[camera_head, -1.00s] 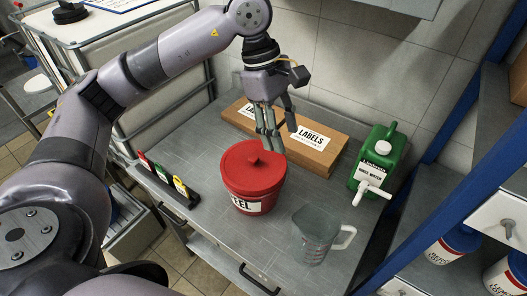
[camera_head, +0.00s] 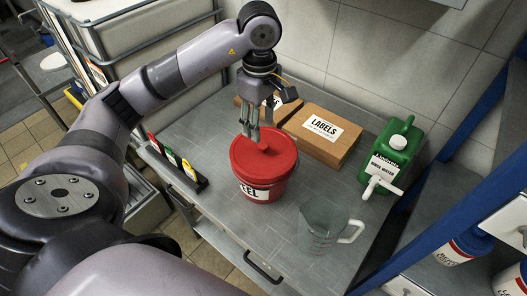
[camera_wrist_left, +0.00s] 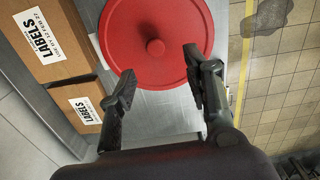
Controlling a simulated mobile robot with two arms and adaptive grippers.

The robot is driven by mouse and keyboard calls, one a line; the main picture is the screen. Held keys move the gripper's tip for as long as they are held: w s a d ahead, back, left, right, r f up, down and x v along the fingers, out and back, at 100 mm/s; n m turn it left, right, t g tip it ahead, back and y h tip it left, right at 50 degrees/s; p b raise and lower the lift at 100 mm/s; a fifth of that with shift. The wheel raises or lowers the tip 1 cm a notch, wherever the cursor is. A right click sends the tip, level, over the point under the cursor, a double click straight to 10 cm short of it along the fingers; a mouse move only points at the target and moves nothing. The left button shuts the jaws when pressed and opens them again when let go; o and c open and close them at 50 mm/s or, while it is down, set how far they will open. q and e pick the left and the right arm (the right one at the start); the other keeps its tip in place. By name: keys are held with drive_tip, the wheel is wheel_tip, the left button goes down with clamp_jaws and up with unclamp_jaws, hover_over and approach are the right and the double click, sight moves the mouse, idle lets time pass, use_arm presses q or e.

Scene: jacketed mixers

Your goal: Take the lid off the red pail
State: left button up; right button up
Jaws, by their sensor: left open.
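The red pail (camera_head: 262,190) stands upright on the grey bench, with a white label on its front. Its red lid (camera_head: 270,165) is on it, with a round knob (camera_head: 263,147) in the middle. In the left wrist view the lid (camera_wrist_left: 178,22) fills the upper middle, and its knob (camera_wrist_left: 155,47) lies ahead of the fingertips, between their lines. My left gripper (camera_head: 250,130) points down just behind the knob, above the lid's far edge. In the wrist view its fingers (camera_wrist_left: 158,82) are apart with nothing between them. My right gripper is not in view.
Brown label boxes (camera_head: 322,137) stand behind the pail. A green rinse-water jug (camera_head: 392,152) is at the right, and a clear measuring jug (camera_head: 324,236) is at front right. A black rack with coloured tags (camera_head: 178,168) is left. Bare bench (camera_head: 215,125) shows at back left.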

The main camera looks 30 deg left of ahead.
sight(263, 145)
use_arm(q)
drive_tip(key=shift+f, duration=0.85)
drive_tip(key=shift+d+f+p, duration=0.1)
drive_tip(key=shift+f+p, duration=0.45)
drive_tip(key=shift+p, duration=0.15)
drive_tip(key=f+p, duration=0.2)
drive_tip(key=f, duration=0.1)
drive_tip(key=shift+w+d+f, duration=0.2)
drive_tip(key=shift+f, duration=0.5)
drive_tip(key=shift+c, duration=0.7)
clamp_jaws()
